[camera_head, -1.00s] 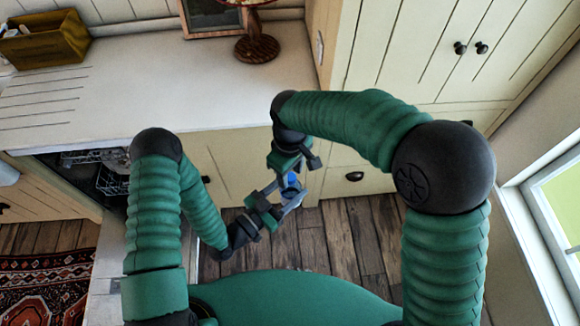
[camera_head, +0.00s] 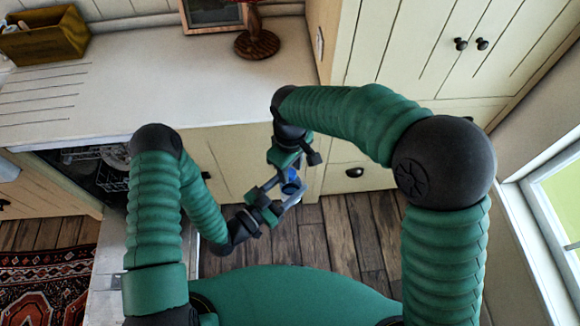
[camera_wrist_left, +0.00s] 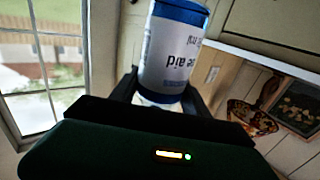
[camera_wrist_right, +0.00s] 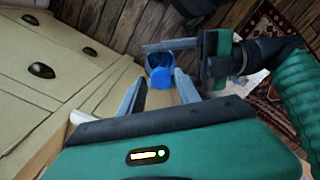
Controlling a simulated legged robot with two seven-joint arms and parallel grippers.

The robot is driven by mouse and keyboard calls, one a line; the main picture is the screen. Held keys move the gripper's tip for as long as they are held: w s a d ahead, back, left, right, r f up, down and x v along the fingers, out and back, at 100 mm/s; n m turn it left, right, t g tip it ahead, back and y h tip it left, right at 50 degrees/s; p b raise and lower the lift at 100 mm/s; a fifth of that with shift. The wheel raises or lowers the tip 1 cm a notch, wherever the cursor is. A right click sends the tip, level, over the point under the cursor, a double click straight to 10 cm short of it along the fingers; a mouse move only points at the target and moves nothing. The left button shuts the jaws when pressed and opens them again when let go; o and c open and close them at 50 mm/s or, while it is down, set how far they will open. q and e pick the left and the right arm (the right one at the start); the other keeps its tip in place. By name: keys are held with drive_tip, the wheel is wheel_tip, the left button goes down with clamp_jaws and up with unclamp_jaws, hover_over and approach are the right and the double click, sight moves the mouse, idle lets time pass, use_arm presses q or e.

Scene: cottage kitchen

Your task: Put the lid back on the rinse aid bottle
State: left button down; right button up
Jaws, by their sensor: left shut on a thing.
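The rinse aid bottle (camera_wrist_left: 172,55) is white with blue bands, and its label reads upside down in the left wrist view. My left gripper (camera_head: 288,190) is shut on it; its fingers also show beside the bottle in the left wrist view (camera_wrist_left: 162,92). In the head view the bottle is small and mostly hidden by the grippers. My right gripper (camera_wrist_right: 160,92) is open, its two fingers apart near a round blue end (camera_wrist_right: 161,76) of the bottle. I cannot tell whether this blue end is a separate lid or whether the fingers touch it.
A pale counter (camera_head: 190,80) lies ahead, with a wooden box (camera_head: 45,35) at its left and a dark red stand (camera_head: 256,42) at its back. The open dishwasher (camera_head: 100,165) is at the left. Cupboards (camera_head: 440,60) stand at the right. Wooden floor (camera_head: 335,230) lies below the grippers.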

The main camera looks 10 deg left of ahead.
drive_tip(key=shift+o, duration=0.8)
wheel_tip(320, 180, up, 12)
